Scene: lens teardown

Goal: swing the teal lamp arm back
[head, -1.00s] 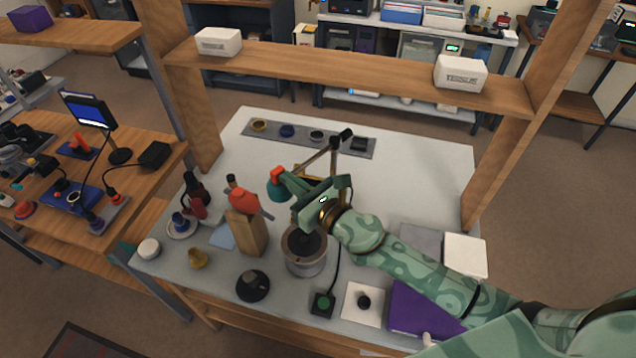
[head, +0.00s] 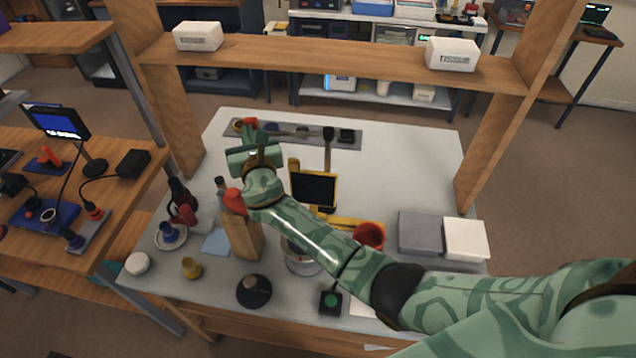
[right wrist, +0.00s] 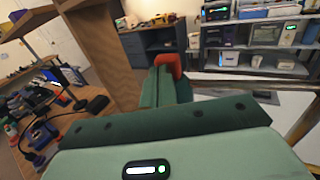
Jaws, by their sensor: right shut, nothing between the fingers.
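My right gripper (head: 249,124) is shut and empty, reaching over the back left of the white workbench (head: 410,150). Its red-orange fingertips also show in the right wrist view (right wrist: 168,64). The bar's left end is hidden or blends with the gripper. My left gripper is not in view.
A yellow-framed dark screen (head: 313,188) and a red cup (head: 368,235) stand mid-bench. A shelf board (head: 330,62) with two tissue boxes spans behind the bench. The bench's back right is clear.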

